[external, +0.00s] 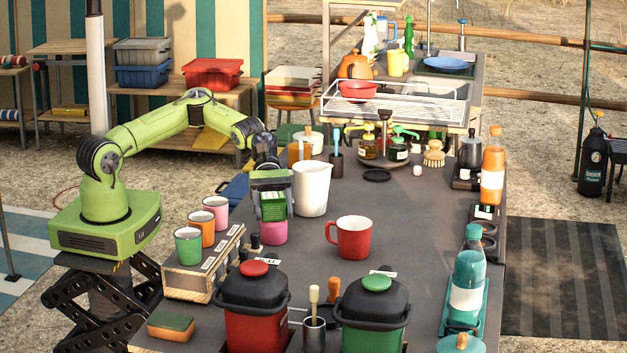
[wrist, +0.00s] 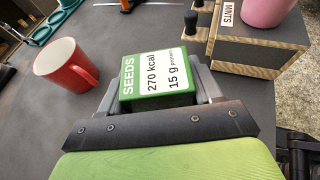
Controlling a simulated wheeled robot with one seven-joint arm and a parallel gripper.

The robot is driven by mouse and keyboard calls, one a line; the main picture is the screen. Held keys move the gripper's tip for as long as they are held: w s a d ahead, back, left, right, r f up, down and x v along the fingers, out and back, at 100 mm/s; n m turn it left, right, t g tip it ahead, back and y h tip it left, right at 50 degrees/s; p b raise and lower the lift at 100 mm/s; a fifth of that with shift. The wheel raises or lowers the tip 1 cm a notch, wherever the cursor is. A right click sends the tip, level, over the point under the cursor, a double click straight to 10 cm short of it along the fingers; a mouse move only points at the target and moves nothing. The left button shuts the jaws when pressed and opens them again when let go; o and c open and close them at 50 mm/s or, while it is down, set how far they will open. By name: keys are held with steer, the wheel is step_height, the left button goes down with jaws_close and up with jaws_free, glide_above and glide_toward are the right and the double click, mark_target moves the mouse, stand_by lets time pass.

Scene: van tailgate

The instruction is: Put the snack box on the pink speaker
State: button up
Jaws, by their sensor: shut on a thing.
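The snack box (external: 272,206) is a small green box with a white label; in the wrist view its upper face (wrist: 157,78) reads SEEDS, 270 kcal, 15 g. My gripper (external: 271,196) is shut on it, with one finger on each side, also in the wrist view (wrist: 160,90). The pink speaker (external: 273,233) is a short rounded cylinder on the dark table, directly below the box in the external view. I cannot tell whether the box touches its top. The speaker is hidden behind the box and gripper in the wrist view.
A white pitcher (external: 311,188) stands close to the right of my gripper. A red mug (external: 353,238) is farther right, also in the wrist view (wrist: 66,66). A wooden rack (external: 195,278) with several cups is at the left. Red (external: 254,320) and green (external: 374,325) bins stand in front.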

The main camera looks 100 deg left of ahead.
steer(key=o, duration=1.1)
steer(key=shift+r, duration=0.2)
steer(key=p+v, duration=0.3)
steer(key=v, duration=0.9)
steer(key=shift+f, duration=0.1)
